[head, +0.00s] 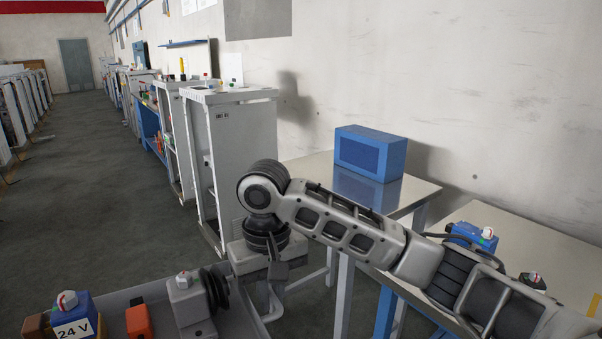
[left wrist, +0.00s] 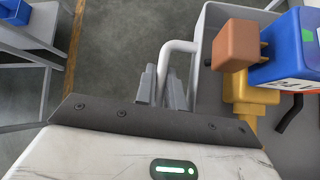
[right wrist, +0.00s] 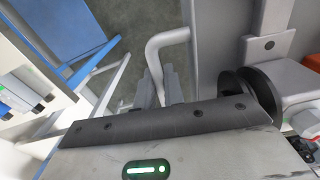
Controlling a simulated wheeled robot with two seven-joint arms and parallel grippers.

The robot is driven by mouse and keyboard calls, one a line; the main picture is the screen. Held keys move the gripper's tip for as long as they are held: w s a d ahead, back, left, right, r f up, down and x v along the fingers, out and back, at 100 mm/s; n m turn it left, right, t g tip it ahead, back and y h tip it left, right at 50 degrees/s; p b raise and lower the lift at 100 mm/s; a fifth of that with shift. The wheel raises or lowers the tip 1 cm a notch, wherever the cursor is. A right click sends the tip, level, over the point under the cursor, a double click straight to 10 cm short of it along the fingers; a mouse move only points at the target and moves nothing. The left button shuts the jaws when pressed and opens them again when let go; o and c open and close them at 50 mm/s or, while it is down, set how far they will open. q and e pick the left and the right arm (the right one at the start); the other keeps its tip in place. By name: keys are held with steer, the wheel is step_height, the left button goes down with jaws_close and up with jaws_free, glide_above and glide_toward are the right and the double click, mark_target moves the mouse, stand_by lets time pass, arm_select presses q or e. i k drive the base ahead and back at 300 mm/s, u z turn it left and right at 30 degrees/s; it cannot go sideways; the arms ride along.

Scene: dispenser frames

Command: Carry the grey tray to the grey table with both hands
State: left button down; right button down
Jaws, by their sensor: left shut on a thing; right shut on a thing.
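The grey tray (head: 262,326) shows at the bottom left of the head view, cut off by the lower edge. It holds a blue "24 V" unit (head: 75,322), an orange piece (head: 139,321), a brown block (head: 36,326) and a grey switch box (head: 190,303). My right gripper (head: 275,298) is at the tray's right end; in the right wrist view its fingers (right wrist: 160,88) are shut on a bent grey handle (right wrist: 166,38). In the left wrist view my left gripper (left wrist: 163,88) is shut on the other handle (left wrist: 178,47). A light grey table (head: 300,172) stands ahead.
A blue box (head: 371,153) stands on the table ahead, by the wall. Another table (head: 560,262) at the right carries small switch units. A grey cabinet (head: 240,150) stands left of the table ahead. Open floor (head: 110,190) lies to the left.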

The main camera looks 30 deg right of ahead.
mark_target(341, 182)
steer(key=u, duration=0.05)
steer(key=i, duration=2.3)
steer(key=z, duration=1.05)
steer(key=i, duration=0.6)
steer(key=z, duration=1.2)
steer(key=i, duration=0.65)
steer(key=z, duration=0.55)
